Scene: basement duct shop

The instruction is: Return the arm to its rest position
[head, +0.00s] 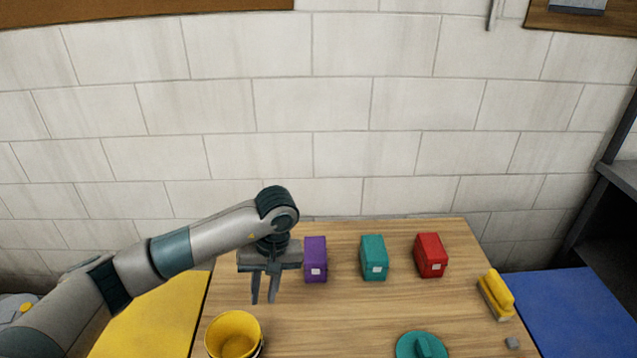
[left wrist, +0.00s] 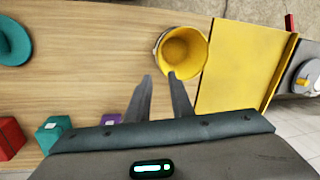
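My left arm reaches in from the left over the wooden table (head: 300,325). My left gripper (head: 263,301) points down, with its two fingers apart and nothing between them. It hangs above the table, left of the purple box (head: 316,262) and behind the yellow bucket (head: 233,334). In the left wrist view the two fingertips (left wrist: 159,74) show with a gap between them, close to the bucket (left wrist: 184,46) in the picture. My right gripper is in neither view.
A teal box (head: 373,260) and red box (head: 431,258) stand right of the purple one. A yellow-handled brush-like item (head: 496,294) and a round teal item (head: 422,346) lie on the table. Yellow (head: 150,318) and blue (head: 575,308) surfaces flank it; a block wall stands behind.

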